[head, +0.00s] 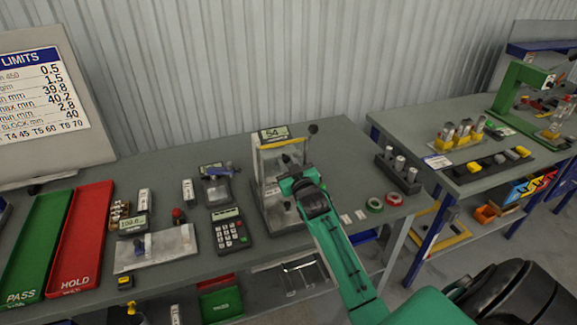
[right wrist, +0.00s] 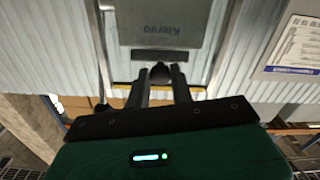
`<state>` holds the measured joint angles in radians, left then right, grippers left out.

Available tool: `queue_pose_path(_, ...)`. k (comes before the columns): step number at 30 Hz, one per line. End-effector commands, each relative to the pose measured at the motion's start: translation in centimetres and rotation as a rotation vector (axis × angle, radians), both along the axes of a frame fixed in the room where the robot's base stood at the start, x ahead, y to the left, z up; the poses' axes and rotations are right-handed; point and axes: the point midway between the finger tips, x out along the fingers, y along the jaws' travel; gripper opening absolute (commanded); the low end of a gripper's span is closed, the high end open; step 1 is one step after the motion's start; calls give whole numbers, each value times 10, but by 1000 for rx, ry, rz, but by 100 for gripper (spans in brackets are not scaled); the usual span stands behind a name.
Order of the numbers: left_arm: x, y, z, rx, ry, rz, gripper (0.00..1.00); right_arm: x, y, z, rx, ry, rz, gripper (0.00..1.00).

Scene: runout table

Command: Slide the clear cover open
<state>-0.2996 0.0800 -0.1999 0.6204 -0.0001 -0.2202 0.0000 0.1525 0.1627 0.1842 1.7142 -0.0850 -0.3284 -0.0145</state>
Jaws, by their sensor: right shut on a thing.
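The test stand (head: 286,219) with a yellow top bar and a small display (head: 274,133) is at the middle of the near table. Its clear cover (head: 270,166) seems to be the pale see-through panel below the yellow bar; its edges are hard to make out. My right gripper (head: 288,172) is at the front of the stand and hides part of it. In the right wrist view its two fingers (right wrist: 161,78) are shut on a small dark knob (right wrist: 160,70), in front of a grey panel (right wrist: 160,25). My left gripper is not in view.
A keypad device (head: 231,231) and a metal plate (head: 156,249) lie left of the stand. Red (head: 82,235) and green (head: 38,245) trays are further left.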

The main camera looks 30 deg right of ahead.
Motion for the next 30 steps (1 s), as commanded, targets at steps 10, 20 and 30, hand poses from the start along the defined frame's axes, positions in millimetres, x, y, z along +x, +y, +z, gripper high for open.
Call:
queue_pose_path(10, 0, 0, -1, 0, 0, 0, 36, 0, 0, -1, 0, 0, 0, 45)
queue_pose_path(20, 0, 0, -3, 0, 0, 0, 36, -4, 1, -3, 0, 1, 1, 45)
queue_pose_path(30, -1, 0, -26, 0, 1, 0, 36, -55, 14, -6, 0, 0, 1, 45)
